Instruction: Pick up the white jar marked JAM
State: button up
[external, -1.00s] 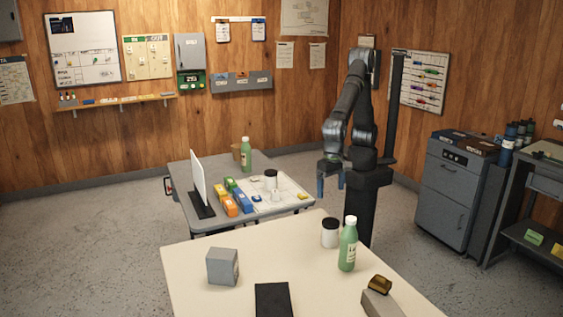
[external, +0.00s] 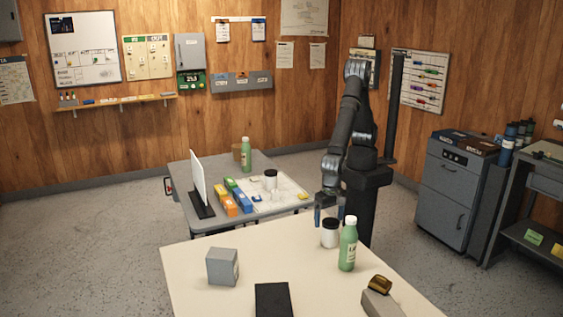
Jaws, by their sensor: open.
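A white jar with a dark lid (external: 330,236) stands upright on the near cream table (external: 200,262), at its far right part. A second white jar with a dark lid (external: 270,181) stands on the grey table behind. No JAM marking can be read on either jar from here. My gripper (external: 329,215) is open and empty, with its blue fingers pointing down. It appears just above or behind the near jar's lid; the exact gap cannot be told.
A green bottle (external: 348,245) stands close to the right of the near jar. A grey cube (external: 222,267), a black flat block (external: 273,299) and a brown item on a grey block (external: 380,284) are on the near table. The far table holds coloured boxes, a white panel (external: 198,178) and another green bottle (external: 245,154).

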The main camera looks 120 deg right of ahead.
aim_at(330, 233)
jog(key=f, duration=0.5)
jog(key=shift+s+a, duration=0.2)
jog(key=shift+s, duration=0.1)
jog(key=shift+c, duration=0.3)
jog(key=c, duration=1.2)
